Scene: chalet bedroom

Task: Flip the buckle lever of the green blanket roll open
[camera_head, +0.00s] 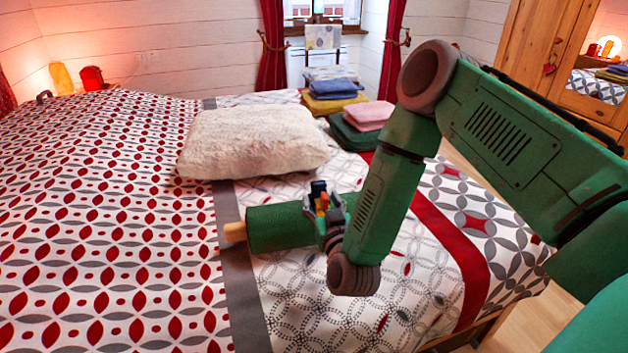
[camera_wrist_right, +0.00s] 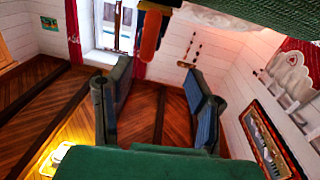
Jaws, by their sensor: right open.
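The green blanket roll (camera_head: 278,228) lies on the bed, with a tan peg-like end (camera_head: 235,232) pointing left. A small buckle lever with blue, orange and yellow parts (camera_head: 320,196) stands up at the roll's right part. My right gripper (camera_head: 333,218) is at the lever, partly hidden by its own wrist. In the right wrist view the open fingers (camera_wrist_right: 160,88) are apart, and the red-orange lever (camera_wrist_right: 151,34) hangs in at the top between them. I cannot tell whether they touch it. The roll's dark green fabric (camera_wrist_right: 287,78) fills the upper right there. My left gripper is not in view.
A fluffy cream pillow (camera_head: 250,142) lies just behind the roll. Folded blankets (camera_head: 360,122) are stacked behind my right arm. The patterned bedspread (camera_head: 110,230) is clear to the left and in front of the roll.

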